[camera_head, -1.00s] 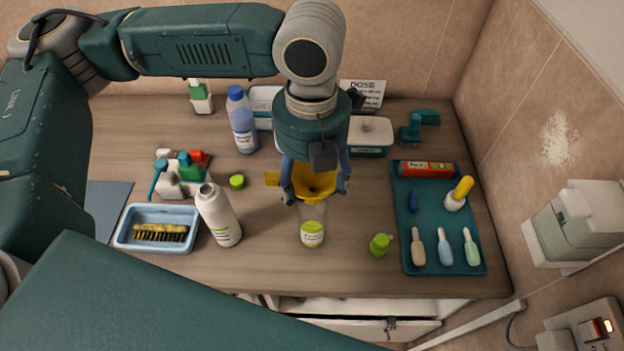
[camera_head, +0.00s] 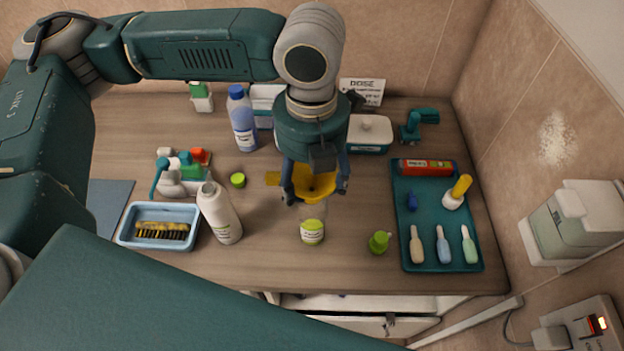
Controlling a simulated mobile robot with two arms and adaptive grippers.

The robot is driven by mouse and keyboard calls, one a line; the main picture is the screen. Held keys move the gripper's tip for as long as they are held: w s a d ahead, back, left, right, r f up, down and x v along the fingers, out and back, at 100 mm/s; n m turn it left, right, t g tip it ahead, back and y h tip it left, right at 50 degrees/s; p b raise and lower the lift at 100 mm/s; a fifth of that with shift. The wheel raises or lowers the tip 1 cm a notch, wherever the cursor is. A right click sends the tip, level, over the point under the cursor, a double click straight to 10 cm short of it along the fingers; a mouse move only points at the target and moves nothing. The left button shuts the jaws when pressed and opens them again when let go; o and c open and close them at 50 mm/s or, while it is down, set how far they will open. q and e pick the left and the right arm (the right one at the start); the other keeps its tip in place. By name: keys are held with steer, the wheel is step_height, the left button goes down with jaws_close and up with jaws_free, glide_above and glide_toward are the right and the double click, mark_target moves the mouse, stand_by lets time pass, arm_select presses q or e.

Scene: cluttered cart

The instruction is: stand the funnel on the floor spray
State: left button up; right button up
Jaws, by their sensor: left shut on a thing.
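The yellow funnel (camera_head: 318,193) is upright in my left gripper (camera_head: 316,192), which is shut on it, with its tab sticking out to the left. Directly below is a clear bottle with a yellow-green label (camera_head: 312,232), which I take to be the floor spray. The funnel's lower end meets the bottle's top in the picture. I cannot tell whether the spout is inside the neck or just above it. My right gripper is not in view.
A white bottle (camera_head: 219,212) stands left of the clear bottle, beside a blue tray with a brush (camera_head: 128,236). A green cap (camera_head: 238,180) and a small green item (camera_head: 379,243) lie nearby. A teal tray (camera_head: 427,262) with tools is on the right. A blue bottle (camera_head: 242,120) stands behind.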

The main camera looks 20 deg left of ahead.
arm_select(q)
steer(key=o, duration=1.4)
steer(key=shift+o, duration=0.2)
